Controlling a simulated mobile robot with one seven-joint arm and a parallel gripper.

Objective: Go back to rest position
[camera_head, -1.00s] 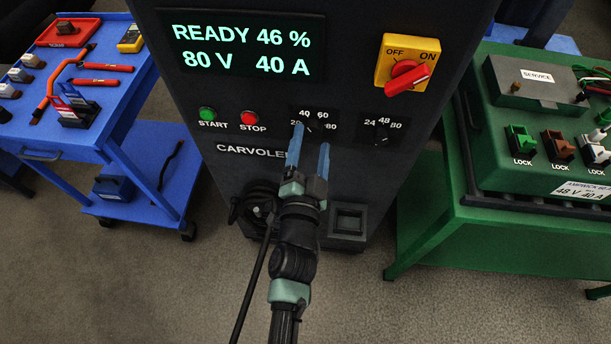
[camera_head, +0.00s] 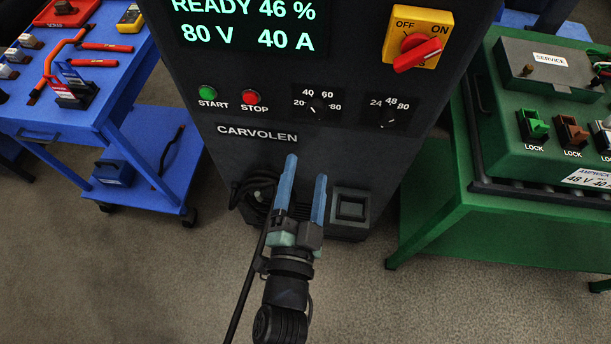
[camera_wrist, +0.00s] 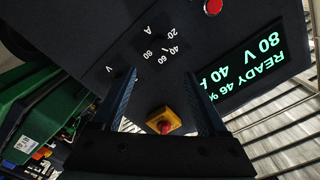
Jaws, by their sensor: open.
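My gripper (camera_head: 302,192) is open and empty, its two blue fingers apart. In the head view it is in front of the lower part of the dark charger cabinet (camera_head: 345,160), below the CARVOLEN label. The cabinet's screen (camera_head: 248,28) reads READY 46 %, 80 V, 40 A. Its red rotary switch (camera_head: 417,54) sits on a yellow plate and also shows in the wrist view (camera_wrist: 165,126), between my fingers. A green START button (camera_head: 208,92), a red STOP button (camera_head: 250,97) and two dials (camera_head: 316,106) are on the panel. My fingers partly hide a coiled cable (camera_head: 255,195).
A blue cart (camera_head: 75,130) with tools stands at the left. A green bench (camera_head: 450,235) at the right bears a green box (camera_head: 550,165) with coloured LOCK connectors. A square holder (camera_head: 350,206) is low on the cabinet. Grey floor (camera_head: 170,290) lies open in front.

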